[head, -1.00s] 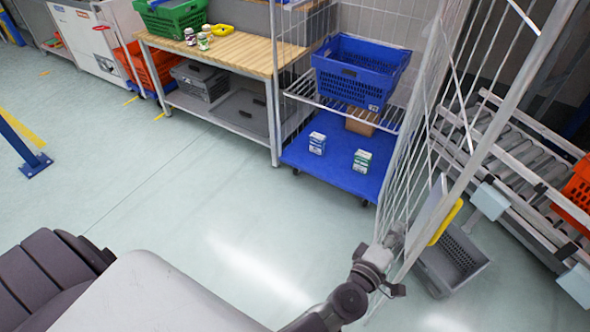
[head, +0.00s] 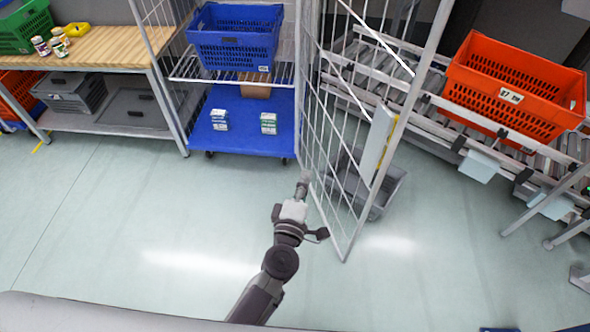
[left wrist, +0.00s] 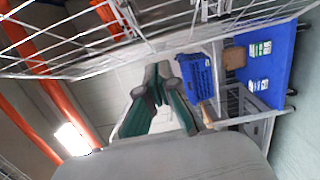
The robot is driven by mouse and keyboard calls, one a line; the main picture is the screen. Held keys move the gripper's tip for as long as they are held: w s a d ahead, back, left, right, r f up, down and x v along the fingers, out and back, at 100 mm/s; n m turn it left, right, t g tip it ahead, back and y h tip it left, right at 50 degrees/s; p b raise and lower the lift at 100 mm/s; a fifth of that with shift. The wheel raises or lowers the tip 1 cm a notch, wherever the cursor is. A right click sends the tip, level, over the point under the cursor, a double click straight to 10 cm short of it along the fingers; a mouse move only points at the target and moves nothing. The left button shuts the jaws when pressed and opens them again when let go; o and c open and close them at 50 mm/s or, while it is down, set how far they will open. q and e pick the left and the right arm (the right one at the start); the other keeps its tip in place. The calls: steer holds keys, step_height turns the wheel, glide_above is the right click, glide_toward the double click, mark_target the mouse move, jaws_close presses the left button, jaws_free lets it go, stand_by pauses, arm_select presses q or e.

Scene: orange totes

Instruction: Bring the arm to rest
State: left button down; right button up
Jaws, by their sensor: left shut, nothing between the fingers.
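My left arm reaches up from the bottom of the head view. Its gripper (head: 303,186) is shut and empty, beside the wire door (head: 345,150) of the roll cage. The left wrist view shows its fingers (left wrist: 158,85) together, with no object between them. In that view the wire mesh passes close to the fingertips; I cannot tell whether they touch. My right gripper is in neither view.
The cage has a blue base (head: 243,145) with two small boxes and a blue crate (head: 233,38) on its shelf. A grey bin (head: 378,198) stands behind the door. An orange tote (head: 512,85) sits on the roller conveyor at right. The floor at left is clear.

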arm_select(q)
steer(key=shift+s+d+b, duration=0.75)
steer(key=shift+s+d, duration=0.05)
steer(key=shift+s, duration=3.25)
steer(key=s+a+f+m+g, duration=0.2)
steer(key=s+f+m+g, duration=0.15)
steer(key=f, duration=0.75)
steer(key=s+a+f+m+g, duration=0.2)
steer(key=s+f+m, duration=0.25)
steer(key=f, duration=0.65)
steer(key=s+a+f+m+g, duration=0.2)
steer(key=s+f+m+g, duration=0.15)
steer(key=f, duration=0.75)
steer(key=s+a+f+m+g+y, duration=0.1)
steer(key=s+a+f+m+g, duration=0.2)
steer(key=s+a+f, duration=0.4)
steer(key=s+a+f+m+g+y, duration=0.2)
steer(key=s+a+f+m+g, duration=0.2)
steer(key=s+a+f, duration=0.4)
steer(key=s+a, duration=0.2)
steer(key=s, duration=0.5)
steer(key=shift+s+g, duration=0.3)
steer(key=shift+s, duration=0.1)
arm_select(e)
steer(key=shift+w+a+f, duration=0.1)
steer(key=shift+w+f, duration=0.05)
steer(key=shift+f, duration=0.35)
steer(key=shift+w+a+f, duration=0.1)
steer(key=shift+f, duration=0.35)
